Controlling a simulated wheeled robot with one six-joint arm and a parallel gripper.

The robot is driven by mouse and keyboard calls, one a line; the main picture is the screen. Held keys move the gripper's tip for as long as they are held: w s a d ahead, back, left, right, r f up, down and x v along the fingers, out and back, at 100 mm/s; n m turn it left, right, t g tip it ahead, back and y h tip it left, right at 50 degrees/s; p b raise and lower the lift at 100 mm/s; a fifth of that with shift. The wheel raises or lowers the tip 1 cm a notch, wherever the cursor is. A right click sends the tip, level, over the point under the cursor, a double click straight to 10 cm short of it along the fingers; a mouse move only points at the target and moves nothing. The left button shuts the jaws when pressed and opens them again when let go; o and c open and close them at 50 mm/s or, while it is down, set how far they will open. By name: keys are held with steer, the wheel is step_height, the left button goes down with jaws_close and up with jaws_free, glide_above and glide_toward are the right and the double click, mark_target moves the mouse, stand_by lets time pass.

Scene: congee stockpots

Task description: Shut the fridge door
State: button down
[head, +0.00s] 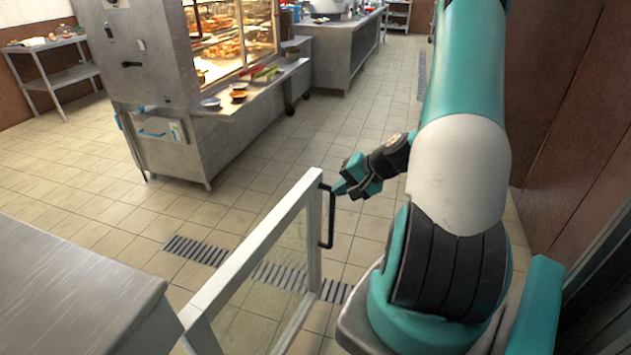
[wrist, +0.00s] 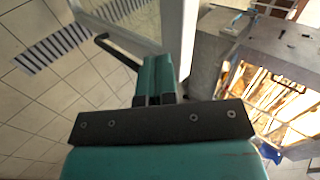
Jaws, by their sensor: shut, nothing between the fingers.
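The fridge door (head: 265,255) is a white-framed glass door standing open, seen at an angle in the lower middle of the head view. Its black handle (head: 329,215) is on the edge nearest my gripper. My gripper (head: 340,188) is shut and empty, with its fingertips right beside the upper part of the handle; I cannot tell whether they touch. In the wrist view, my closed fingers (wrist: 155,75) point toward the door frame (wrist: 178,30), and the handle (wrist: 118,52) lies to their left. The fridge body is not clearly in view.
A steel counter (head: 70,290) stands at the lower left. A lit food display (head: 235,40) with a steel shelf is beyond the door. Floor grates (head: 197,250) lie in the tiles. Brown wall panels (head: 575,110) close off the right side. The middle floor is clear.

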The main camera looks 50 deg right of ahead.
steer(key=s+d+f+m, duration=0.1)
steer(key=s+d+m, duration=0.1)
steer(key=d, duration=0.1)
steer(key=h, duration=0.1)
glide_toward(308, 200)
steer(key=shift+t, duration=0.3)
steer(key=w+f, duration=0.2)
steer(key=f, duration=0.1)
steer(key=w+a+f+p, duration=0.1)
steer(key=shift+f, duration=0.4)
steer(key=shift+w+a, duration=0.15)
steer(key=shift+w, duration=0.5)
